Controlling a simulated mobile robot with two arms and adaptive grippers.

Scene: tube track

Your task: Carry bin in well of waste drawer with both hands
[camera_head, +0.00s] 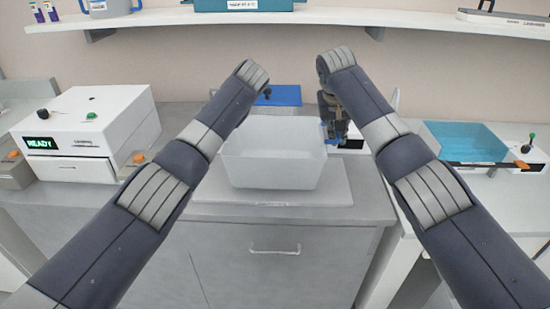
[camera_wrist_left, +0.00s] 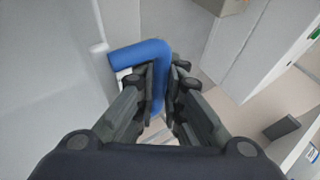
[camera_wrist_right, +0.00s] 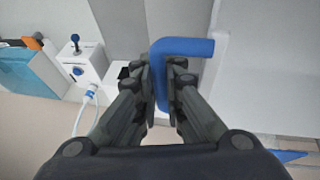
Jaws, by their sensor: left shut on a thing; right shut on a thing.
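The bin (camera_head: 272,160) is a pale, translucent, open tub in the middle of the head view, level and looking empty. It appears over a light slab (camera_head: 270,207) on top of the grey drawer front (camera_head: 290,275); I cannot tell whether it touches it. My right gripper (camera_head: 333,135) is at the bin's right side. In the right wrist view it (camera_wrist_right: 160,85) is shut on a blue handle (camera_wrist_right: 185,47). My left gripper (camera_wrist_left: 160,85) is shut on the other blue handle (camera_wrist_left: 138,54); in the head view my arm hides it.
A white device (camera_head: 90,125) with a READY display stands left. A teal tank (camera_head: 462,142) and a small white box with a green knob (camera_head: 525,155) stand right. A blue mat (camera_head: 280,95) lies behind the bin. A shelf (camera_head: 300,17) runs along the wall above.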

